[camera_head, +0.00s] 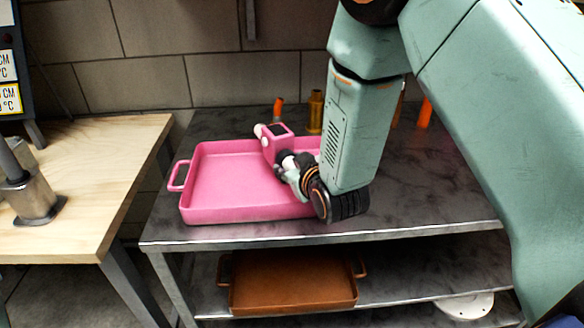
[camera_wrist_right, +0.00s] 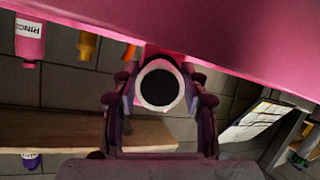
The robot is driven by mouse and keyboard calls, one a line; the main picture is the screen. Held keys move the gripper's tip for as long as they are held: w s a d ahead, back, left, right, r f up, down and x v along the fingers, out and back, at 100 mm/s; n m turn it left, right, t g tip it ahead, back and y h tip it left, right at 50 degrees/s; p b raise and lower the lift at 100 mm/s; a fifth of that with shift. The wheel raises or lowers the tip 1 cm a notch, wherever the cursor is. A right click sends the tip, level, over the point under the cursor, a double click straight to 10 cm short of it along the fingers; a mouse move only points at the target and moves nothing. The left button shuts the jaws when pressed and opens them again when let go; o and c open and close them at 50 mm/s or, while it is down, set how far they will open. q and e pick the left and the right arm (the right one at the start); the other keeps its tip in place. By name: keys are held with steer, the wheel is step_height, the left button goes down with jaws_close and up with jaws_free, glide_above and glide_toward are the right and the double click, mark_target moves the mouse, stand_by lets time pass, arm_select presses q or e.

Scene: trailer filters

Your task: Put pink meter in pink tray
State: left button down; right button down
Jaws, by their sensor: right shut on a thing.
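The pink meter (camera_head: 276,139) is a small pink block with a dark face on top and a pale round end. My right gripper (camera_head: 287,160) is shut on it and holds it over the right part of the pink tray (camera_head: 205,214). Whether the meter touches the tray floor is hard to tell. In the right wrist view, the meter (camera_wrist_right: 159,86) shows a white ring around a dark disc between the two fingers, with the pink tray (camera_wrist_right: 230,30) across the top. My forearm hides the tray's right end. My left gripper is not in view.
The tray stands on a dark metal table (camera_head: 420,190). Behind it are a brass bottle (camera_head: 315,112) and orange items (camera_head: 425,113). A brown tray (camera_head: 292,290) lies on the shelf below. A wooden table (camera_head: 105,165) stands left, with a metal cylinder (camera_head: 30,197).

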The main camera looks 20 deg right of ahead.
steer(key=shift+w+d+f, duration=0.1)
steer(key=shift+w+d, duration=0.05)
steer(key=shift+w, duration=0.05)
steer(key=shift+s, duration=0.25)
steer(key=shift+f, duration=0.2)
steer(key=c, duration=0.9)
jaws_free()
steer(key=shift+w+f, duration=0.1)
steer(key=shift+w, duration=0.1)
steer(key=shift+o, duration=1)
steer(key=shift+s, duration=0.2)
